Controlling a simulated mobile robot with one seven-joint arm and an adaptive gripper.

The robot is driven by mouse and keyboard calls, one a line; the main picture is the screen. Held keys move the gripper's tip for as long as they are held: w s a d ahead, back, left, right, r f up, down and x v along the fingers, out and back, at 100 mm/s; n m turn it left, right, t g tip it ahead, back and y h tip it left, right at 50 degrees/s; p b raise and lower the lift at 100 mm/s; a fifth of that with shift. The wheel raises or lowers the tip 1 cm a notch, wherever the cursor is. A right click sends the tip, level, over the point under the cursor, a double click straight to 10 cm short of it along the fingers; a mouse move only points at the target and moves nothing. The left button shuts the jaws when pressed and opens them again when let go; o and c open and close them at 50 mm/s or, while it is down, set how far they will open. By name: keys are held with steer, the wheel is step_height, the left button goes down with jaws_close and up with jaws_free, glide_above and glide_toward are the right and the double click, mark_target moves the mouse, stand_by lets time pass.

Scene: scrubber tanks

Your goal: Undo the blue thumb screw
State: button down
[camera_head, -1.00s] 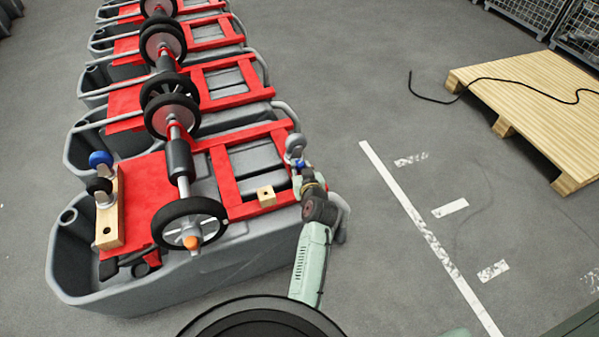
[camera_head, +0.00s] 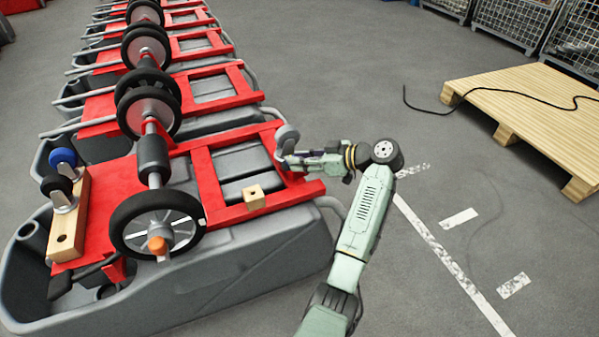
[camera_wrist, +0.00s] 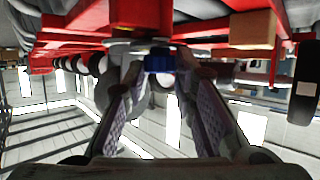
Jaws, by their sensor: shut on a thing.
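The blue thumb screw (camera_wrist: 159,64) shows in the wrist view between my fingertips, under the red frame. My gripper (camera_wrist: 160,72) is shut on it, one finger on each side. In the head view my gripper (camera_head: 291,161) reaches in from the right, at the right end of the nearest red frame (camera_head: 232,213), beside a grey caster wheel (camera_head: 287,136). My fingers hide the screw there. I cannot tell how far it is threaded in.
The nearest grey tank (camera_head: 270,266) carries a black wheel (camera_head: 155,225) and a small wooden block (camera_head: 254,197). A wooden holder (camera_head: 68,233) with blue and black casters is at left. More tanks stand behind. A pallet (camera_head: 530,105) with a black cable lies right; the floor between is clear.

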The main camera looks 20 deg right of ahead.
steer(key=n+g, duration=0.1)
steer(key=n+g+y+b, duration=0.2)
steer(key=shift+w+d+f+g, duration=0.25)
steer(key=shift+w+g, duration=0.05)
steer(key=shift+w+n+g+y, duration=0.2)
steer(key=shift+n+g+y, duration=0.4)
steer(key=shift+n+g, duration=0.6)
steer(key=shift+f+n+g, duration=0.2)
steer(key=shift+n+g, duration=0.2)
steer(key=c, duration=1.5)
jaws_free()
steer(key=shift+o, duration=1)
steer(key=shift+w, duration=0.1)
steer(key=shift+r, duration=0.1)
steer(key=shift+r, duration=0.15)
steer(key=shift+m+t, duration=0.4)
steer(key=shift+t, duration=0.2)
